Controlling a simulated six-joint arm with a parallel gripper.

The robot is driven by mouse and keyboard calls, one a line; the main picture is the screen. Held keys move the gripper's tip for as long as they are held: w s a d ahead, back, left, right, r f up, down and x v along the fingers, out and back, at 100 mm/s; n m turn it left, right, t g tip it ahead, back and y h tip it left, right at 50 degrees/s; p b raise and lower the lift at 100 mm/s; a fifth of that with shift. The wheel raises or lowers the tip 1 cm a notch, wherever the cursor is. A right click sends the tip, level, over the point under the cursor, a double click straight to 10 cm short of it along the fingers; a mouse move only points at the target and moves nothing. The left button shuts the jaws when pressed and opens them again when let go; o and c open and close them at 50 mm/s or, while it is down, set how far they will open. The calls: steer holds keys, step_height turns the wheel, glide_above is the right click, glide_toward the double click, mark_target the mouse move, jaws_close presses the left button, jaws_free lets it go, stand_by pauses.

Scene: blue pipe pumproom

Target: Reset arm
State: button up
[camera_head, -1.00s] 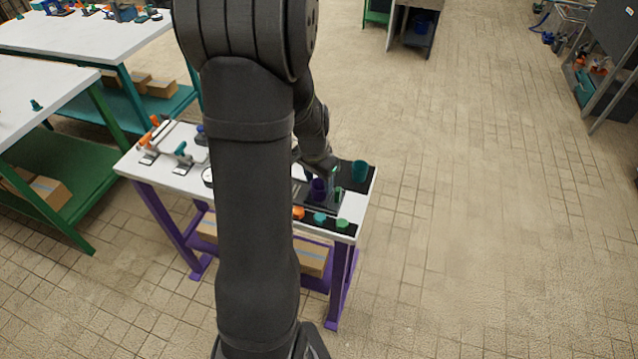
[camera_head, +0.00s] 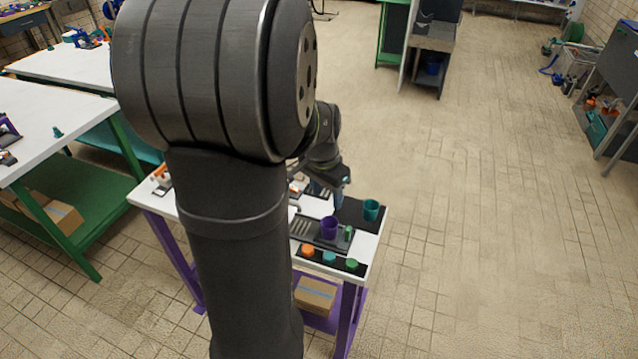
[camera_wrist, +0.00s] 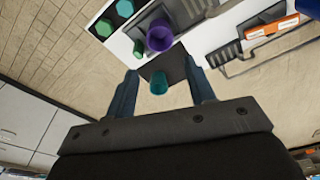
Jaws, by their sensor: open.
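My gripper (camera_wrist: 163,100) is open in the wrist view, with its two dark blue fingers spread apart and nothing held between them. In the head view my gripper (camera_head: 328,190) is small and partly hidden, above the back of the white-topped purple table (camera_head: 368,245). A purple cup (camera_head: 329,228) stands on a dark tray on that table; it also shows in the wrist view (camera_wrist: 160,38). A teal cup (camera_head: 371,210) stands on a black mat behind it. In the wrist view the teal cup (camera_wrist: 159,84) appears between the fingers, below and apart from them.
Orange (camera_head: 307,251), teal (camera_head: 329,257) and green (camera_head: 351,264) pieces sit on a black strip at the table's front. White-topped green benches (camera_head: 60,130) stand at left.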

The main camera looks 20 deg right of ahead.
mark_target(330, 223)
steer(key=f, duration=0.4)
steer(key=d+f, duration=0.1)
steer(key=f, duration=0.7)
steer(key=shift+w+d+f, duration=0.15)
steer(key=shift+w, duration=0.1)
step_height(330, 223, up, 2)
steer(key=shift+r, duration=0.7)
